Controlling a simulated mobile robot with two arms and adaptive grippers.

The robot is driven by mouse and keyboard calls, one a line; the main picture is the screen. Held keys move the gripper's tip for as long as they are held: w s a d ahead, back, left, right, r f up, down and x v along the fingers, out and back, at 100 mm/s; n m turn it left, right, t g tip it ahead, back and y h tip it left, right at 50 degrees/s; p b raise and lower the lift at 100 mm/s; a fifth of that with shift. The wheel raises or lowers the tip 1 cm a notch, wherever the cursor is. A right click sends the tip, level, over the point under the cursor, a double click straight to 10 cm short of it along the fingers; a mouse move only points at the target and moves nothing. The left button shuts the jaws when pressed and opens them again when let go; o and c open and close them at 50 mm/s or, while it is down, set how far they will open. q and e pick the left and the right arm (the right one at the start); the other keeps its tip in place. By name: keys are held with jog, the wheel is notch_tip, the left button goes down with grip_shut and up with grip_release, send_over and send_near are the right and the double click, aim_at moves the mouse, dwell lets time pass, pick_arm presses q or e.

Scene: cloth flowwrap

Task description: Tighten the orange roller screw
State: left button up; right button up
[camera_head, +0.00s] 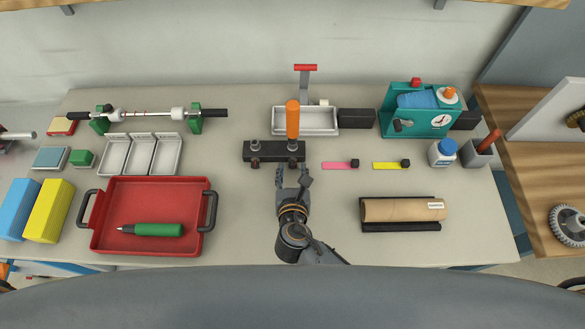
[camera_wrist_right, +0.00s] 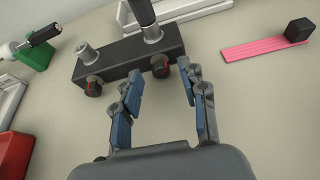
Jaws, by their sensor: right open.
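An orange handle (camera_head: 292,118) stands upright at the right end of a black block (camera_head: 262,151) near the middle of the table. An orange knob (camera_head: 449,93) sits on a teal machine (camera_head: 432,123) at the back right; I cannot tell which orange part is the roller screw. My right gripper (camera_head: 292,172) is open and empty just in front of the black block. In the right wrist view its fingers (camera_wrist_right: 160,80) are spread before the block (camera_wrist_right: 130,58), with a dark knob (camera_wrist_right: 161,70) just beyond the fingertips. My left gripper is not in view.
A pink strip (camera_head: 337,165) and a yellow strip (camera_head: 387,165) lie right of the block. A red tray (camera_head: 105,240) with a green-handled tool is at left. A cardboard tube (camera_head: 395,210) lies at front right. A white tray (camera_head: 280,120) is behind the block.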

jog(key=shift+w+f, duration=0.15)
jog(key=shift+w, duration=0.15)
grip_shut()
jog(key=shift+d+m+y, duration=0.1)
jog(key=shift+m+y, duration=0.3)
jog(key=shift+m, duration=0.1)
grip_release()
